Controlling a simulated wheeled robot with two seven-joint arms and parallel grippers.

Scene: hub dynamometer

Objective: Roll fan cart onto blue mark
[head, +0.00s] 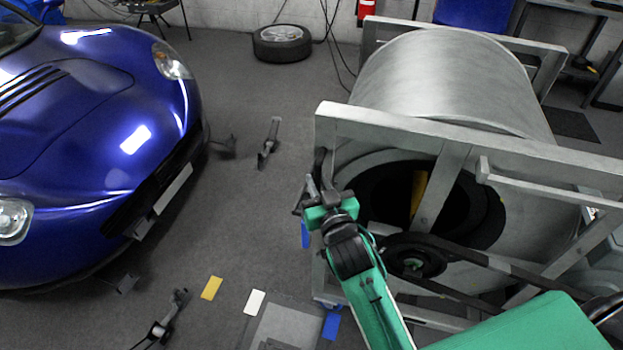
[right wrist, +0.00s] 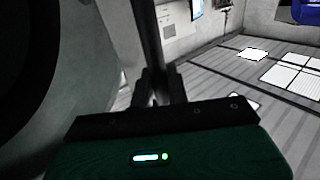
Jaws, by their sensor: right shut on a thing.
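The fan cart (head: 445,75) appears to be the large grey drum in a metal frame, filling the right of the head view. My right gripper (head: 314,190) is at its near left corner. In the right wrist view my right gripper (right wrist: 159,92) is shut on a dark upright bar (right wrist: 148,35), which seems to belong to the cart. One blue mark (head: 332,325) lies on the floor below the cart's near left corner. Another blue patch (head: 305,235) shows just left of the frame, partly hidden by my gripper. My left gripper is not in view.
A blue car (head: 90,150) stands at the left. A yellow mark (head: 211,288), a white mark (head: 256,302) and a grey plate (head: 285,325) lie on the floor. A loose wheel (head: 282,43) lies at the back. Floor between car and cart is largely clear.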

